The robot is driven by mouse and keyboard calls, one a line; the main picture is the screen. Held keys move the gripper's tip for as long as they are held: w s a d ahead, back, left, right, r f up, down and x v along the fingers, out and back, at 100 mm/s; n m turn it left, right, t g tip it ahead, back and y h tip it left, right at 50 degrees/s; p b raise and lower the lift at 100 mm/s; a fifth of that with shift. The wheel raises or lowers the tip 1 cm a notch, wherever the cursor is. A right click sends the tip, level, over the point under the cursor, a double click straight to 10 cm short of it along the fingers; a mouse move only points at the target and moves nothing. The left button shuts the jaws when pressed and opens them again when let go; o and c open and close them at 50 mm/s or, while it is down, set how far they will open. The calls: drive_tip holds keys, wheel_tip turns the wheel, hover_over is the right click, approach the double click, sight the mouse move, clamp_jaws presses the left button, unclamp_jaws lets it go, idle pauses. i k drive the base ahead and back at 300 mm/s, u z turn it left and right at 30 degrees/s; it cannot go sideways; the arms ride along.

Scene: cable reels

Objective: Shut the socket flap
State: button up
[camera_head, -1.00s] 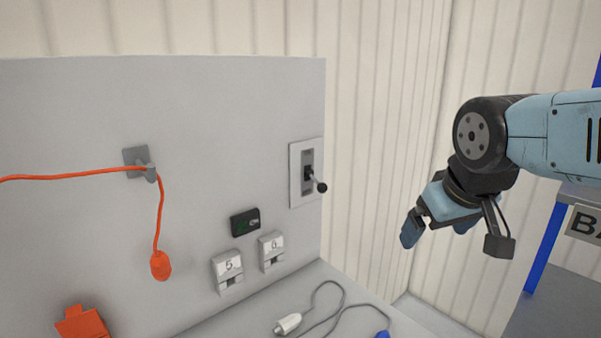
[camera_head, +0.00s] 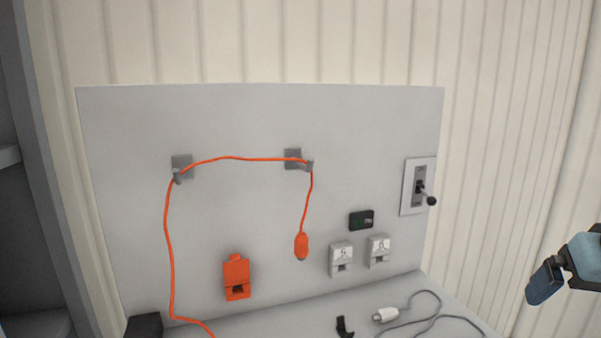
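An orange socket box (camera_head: 237,277) is mounted low on the grey panel, left of centre. A dark opening shows in its lower front and a small tab stands at its top; I cannot tell clearly how its flap sits. Two white sockets are further right, a left one (camera_head: 341,257) and a right one (camera_head: 379,250), each with a numbered front and a dark slot below. My gripper (camera_head: 548,283) is at the right edge, well apart from the panel and all sockets. One blue finger shows; the rest is cut off by the frame, and nothing is seen held.
An orange cable (camera_head: 240,158) runs over two grey hooks, its orange plug (camera_head: 301,246) hanging beside the sockets. A lever switch (camera_head: 419,187) projects at the panel's right. A white plug (camera_head: 385,314) with grey cable and a black piece (camera_head: 344,328) lie on the ledge.

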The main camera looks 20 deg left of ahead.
sight(237, 269)
drive_tip(key=u, duration=1.45)
drive_tip(key=k, duration=1.15)
drive_tip(key=z, duration=0.4)
drive_tip(key=i, duration=1.45)
drive_tip(key=z, duration=0.1)
